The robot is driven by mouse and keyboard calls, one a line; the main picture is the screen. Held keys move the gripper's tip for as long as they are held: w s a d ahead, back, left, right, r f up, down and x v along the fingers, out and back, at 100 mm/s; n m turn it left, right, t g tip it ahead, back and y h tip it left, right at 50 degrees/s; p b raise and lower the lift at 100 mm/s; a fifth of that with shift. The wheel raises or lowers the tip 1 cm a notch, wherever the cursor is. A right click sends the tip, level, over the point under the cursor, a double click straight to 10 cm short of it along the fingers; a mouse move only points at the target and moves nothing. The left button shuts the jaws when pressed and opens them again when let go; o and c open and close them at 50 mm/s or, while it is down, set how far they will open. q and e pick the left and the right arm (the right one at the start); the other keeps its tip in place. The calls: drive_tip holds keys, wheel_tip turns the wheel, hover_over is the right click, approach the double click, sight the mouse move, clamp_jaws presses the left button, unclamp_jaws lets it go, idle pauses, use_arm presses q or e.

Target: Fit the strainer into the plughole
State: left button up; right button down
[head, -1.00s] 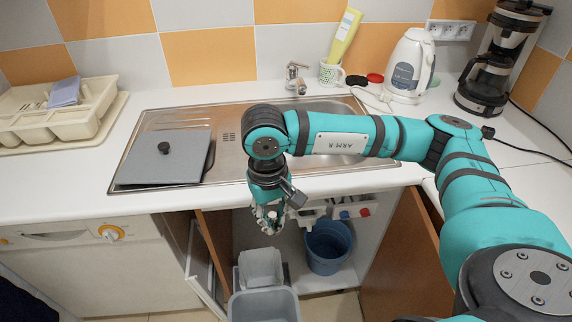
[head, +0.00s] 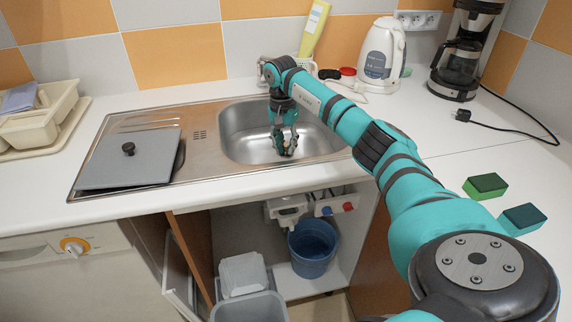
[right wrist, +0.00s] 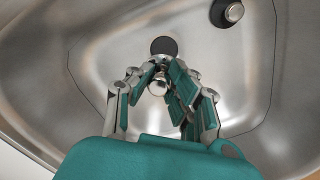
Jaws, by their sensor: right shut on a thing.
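My right gripper (head: 284,146) is down inside the steel sink basin (head: 240,146). In the right wrist view its fingers (right wrist: 156,76) are shut on a small shiny rounded metal piece, which looks like the strainer (right wrist: 157,88). The fingers cover part of it. In the head view the plughole cannot be made out. My left gripper is not in view.
A grey square lid (head: 131,160) with a black knob lies on the drainboard. A kettle (head: 381,58), coffee maker (head: 460,55) and two sponges (head: 485,185) stand right. The cupboard below is open, with a blue bucket (head: 313,250).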

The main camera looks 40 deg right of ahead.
sight(284, 143)
wheel_tip(284, 143, down, 9)
drive_tip(key=shift+f, duration=0.1)
idle(0.3)
drive_tip(key=shift+f, duration=0.1)
drive_tip(key=c, duration=1.2)
unclamp_jaws()
drive_tip(key=shift+c, duration=0.2)
drive_tip(key=r, duration=1.2)
drive_tip(key=shift+w+a+r, duration=0.2)
drive_tip(key=shift+w, duration=0.15)
